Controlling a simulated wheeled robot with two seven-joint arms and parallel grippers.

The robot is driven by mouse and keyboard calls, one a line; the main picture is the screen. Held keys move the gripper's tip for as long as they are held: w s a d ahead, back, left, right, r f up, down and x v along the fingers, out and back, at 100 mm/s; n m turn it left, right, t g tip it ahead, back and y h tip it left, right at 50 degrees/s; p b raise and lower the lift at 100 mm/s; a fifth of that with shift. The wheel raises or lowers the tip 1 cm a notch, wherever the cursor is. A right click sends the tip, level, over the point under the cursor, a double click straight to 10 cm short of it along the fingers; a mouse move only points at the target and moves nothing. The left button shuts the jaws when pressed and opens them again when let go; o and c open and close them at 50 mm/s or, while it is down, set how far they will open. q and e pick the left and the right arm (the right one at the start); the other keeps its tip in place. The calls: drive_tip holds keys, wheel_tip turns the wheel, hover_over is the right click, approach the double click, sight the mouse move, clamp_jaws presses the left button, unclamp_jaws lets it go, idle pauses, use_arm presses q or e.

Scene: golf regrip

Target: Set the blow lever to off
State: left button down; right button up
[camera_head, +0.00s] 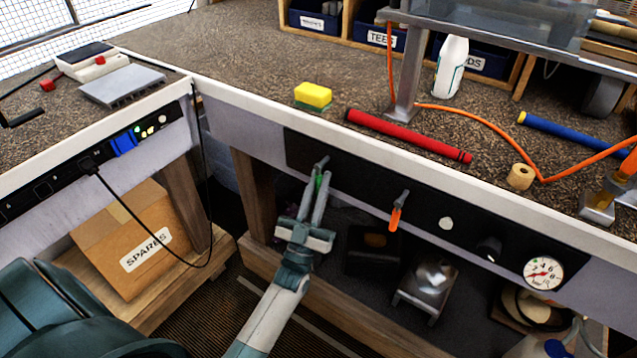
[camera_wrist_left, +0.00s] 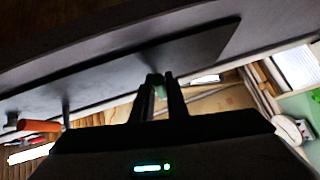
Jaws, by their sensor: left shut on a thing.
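A black control panel (camera_head: 430,212) runs along the front edge of the bench. My left gripper (camera_head: 318,180) is at the left end of this panel, with its fingers shut on a green lever (camera_head: 320,177). In the left wrist view, the green lever (camera_wrist_left: 158,88) shows between the fingertips. A second lever with an orange handle (camera_head: 396,217) hangs from the panel to the right, apart from the gripper. No label naming either lever can be read. My right gripper is not in view.
A round white gauge (camera_head: 542,272) and a knob (camera_head: 489,247) sit further right on the panel. A red grip (camera_head: 408,136), a yellow sponge (camera_head: 313,95) and a white bottle (camera_head: 451,66) rest on the bench. A cardboard box (camera_head: 125,240) stands below left.

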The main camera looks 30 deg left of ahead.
use_arm(q)
drive_tip(key=shift+f, duration=0.1)
drive_tip(key=c, duration=1.7)
unclamp_jaws()
drive_tip(key=shift+c, duration=0.2)
drive_tip(key=shift+s, duration=0.15)
